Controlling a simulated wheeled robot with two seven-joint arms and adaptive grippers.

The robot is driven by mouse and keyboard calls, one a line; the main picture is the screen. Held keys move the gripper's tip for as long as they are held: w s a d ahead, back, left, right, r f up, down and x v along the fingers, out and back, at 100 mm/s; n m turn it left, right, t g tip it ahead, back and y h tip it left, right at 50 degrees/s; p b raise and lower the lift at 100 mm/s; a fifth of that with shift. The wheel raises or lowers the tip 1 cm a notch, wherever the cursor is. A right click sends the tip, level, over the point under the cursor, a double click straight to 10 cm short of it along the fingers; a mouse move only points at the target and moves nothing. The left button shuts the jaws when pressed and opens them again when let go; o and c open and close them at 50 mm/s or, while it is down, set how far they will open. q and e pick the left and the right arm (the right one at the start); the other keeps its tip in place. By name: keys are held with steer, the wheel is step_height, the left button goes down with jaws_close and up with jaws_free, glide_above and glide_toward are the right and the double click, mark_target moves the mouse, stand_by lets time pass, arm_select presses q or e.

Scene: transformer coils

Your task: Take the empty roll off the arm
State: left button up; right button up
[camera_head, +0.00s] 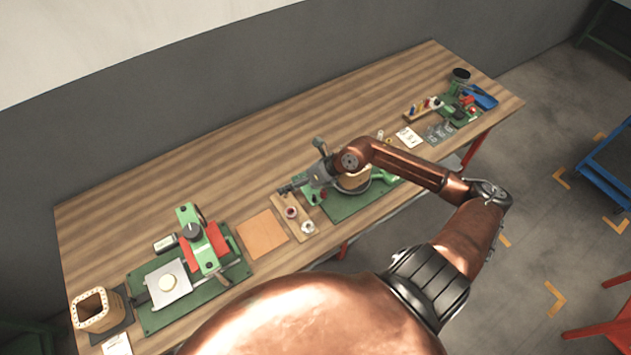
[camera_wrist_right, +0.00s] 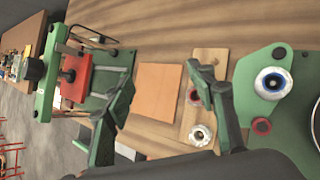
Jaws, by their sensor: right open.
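In the right wrist view, a white roll with a dark blue centre (camera_wrist_right: 273,83) sits on a green arm plate (camera_wrist_right: 262,58) at the right. A red knob (camera_wrist_right: 262,126) is below it. I cannot tell if the roll is empty. My right gripper (camera_wrist_right: 165,78) is open and empty, its fingers spread over the table, left of the green arm plate. In the head view my right gripper (camera_head: 288,189) is above the wooden board, at the left side of the middle green machine (camera_head: 345,207). My forearm and gripper partly hide that machine. My left gripper is not in view.
A wooden board (camera_head: 283,202) holds a red-centred roll (camera_head: 291,212) and a white roll (camera_head: 308,228). An orange-brown sheet (camera_head: 263,234) lies left of it. A green and red press (camera_head: 205,242) and a square coil form (camera_head: 97,309) stand further left. The table's rear is clear.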

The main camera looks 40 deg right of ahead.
steer(key=d+f+g+h, duration=0.1)
steer(key=d, duration=0.3)
steer(key=d+f+g+h, duration=0.1)
steer(key=d+f+h, duration=0.1)
steer(key=d, duration=0.2)
steer(key=s+d+f+n+h, duration=0.1)
steer(key=d+f, duration=0.1)
steer(key=d, duration=0.2)
steer(key=shift+s+d+f+g+h, duration=0.1)
steer(key=shift+d+g+h, duration=0.1)
steer(key=shift+g+h, duration=0.2)
steer(key=shift+p+x, duration=0.8)
steer(key=shift+x, duration=2)
steer(key=shift+d, duration=0.15)
steer(key=shift+c, duration=0.4)
steer(key=c, duration=0.9)
